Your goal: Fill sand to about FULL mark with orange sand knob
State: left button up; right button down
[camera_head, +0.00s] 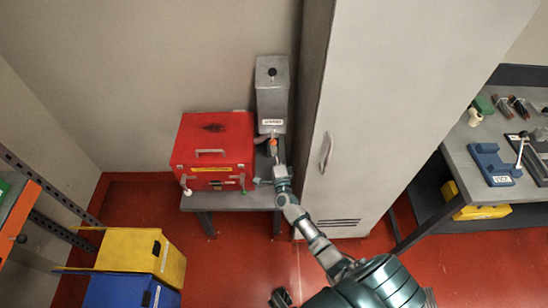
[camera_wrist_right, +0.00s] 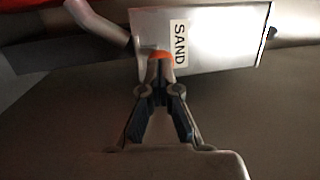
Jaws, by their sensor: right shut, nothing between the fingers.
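The grey sand dispenser (camera_head: 271,95) stands on a small table against the wall, right of the red box; its SAND label shows in the right wrist view (camera_wrist_right: 180,43). The orange sand knob (camera_head: 273,143) is low on the dispenser's front; in the right wrist view the orange knob (camera_wrist_right: 160,55) is at the fingertips. My right gripper (camera_head: 275,160) is at the knob, its fingertips shut with nothing held between them. A grey spout (camera_wrist_right: 100,22) shows left of the knob. No FULL mark or sand can be made out. My left gripper is not in view.
The red box (camera_head: 213,150) sits close left of my right gripper. A tall grey cabinet (camera_head: 385,90) stands close on its right. Yellow (camera_head: 140,250) and blue (camera_head: 125,291) boxes are at lower left. A workbench with tools (camera_head: 475,155) is at right.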

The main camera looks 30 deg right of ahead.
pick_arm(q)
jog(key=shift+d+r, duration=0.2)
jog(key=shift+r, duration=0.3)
pick_arm(e)
jog(key=shift+w+d+r, duration=0.1)
jog(key=shift+w+d, duration=0.35)
jog(key=shift+d, duration=0.1)
